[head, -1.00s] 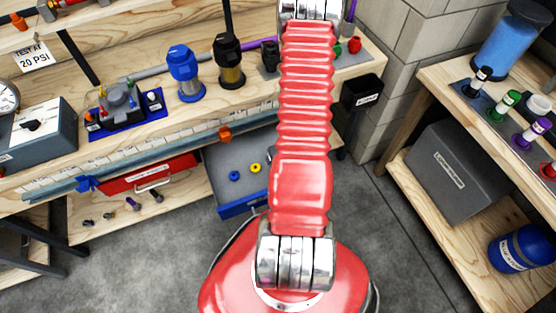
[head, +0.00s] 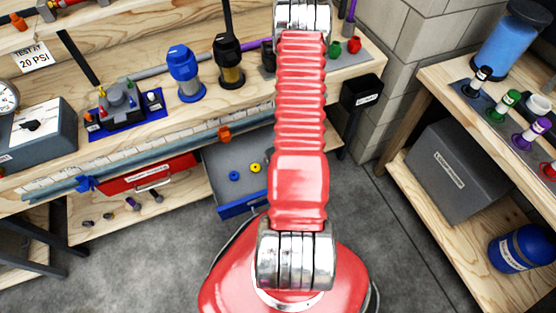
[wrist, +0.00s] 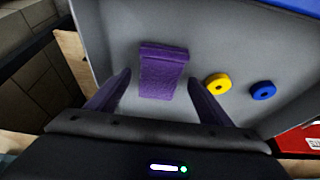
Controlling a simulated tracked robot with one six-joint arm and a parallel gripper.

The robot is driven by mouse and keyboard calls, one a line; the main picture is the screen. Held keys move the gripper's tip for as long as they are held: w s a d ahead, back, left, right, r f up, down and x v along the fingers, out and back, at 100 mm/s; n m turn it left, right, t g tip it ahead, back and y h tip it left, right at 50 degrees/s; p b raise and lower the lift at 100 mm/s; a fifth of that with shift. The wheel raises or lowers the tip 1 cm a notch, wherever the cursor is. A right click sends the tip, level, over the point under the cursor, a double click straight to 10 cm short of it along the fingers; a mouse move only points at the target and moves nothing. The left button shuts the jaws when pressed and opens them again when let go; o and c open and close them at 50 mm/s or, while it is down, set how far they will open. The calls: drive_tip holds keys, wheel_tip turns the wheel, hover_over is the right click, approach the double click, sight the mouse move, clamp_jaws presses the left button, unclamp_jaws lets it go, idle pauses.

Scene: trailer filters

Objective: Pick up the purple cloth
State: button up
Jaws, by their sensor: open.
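The purple cloth (wrist: 162,72) lies folded in the grey open drawer in the wrist view. It is a flat rectangular pad with a thicker fold at its far edge. My gripper (wrist: 163,88) is open, with one dark finger on each side of the cloth. The fingers look apart from the cloth; I cannot tell their height above it. In the head view my red arm hides the cloth and the gripper.
The drawer (head: 226,164) has a blue front and holds a yellow ring (wrist: 217,83) and a blue ring (wrist: 263,90), right of the cloth in the wrist view. The drawer walls are close around. A wooden bench (head: 200,105) with filters stands above the drawer.

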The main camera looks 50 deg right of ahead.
drive_tip(key=shift+f, duration=0.15)
idle(0.6)
drive_tip(key=shift+c, duration=0.5)
drive_tip(key=c, duration=1.1)
wheel_tip(320, 180, up, 28)
idle(1.6)
drive_tip(key=shift+r, duration=0.2)
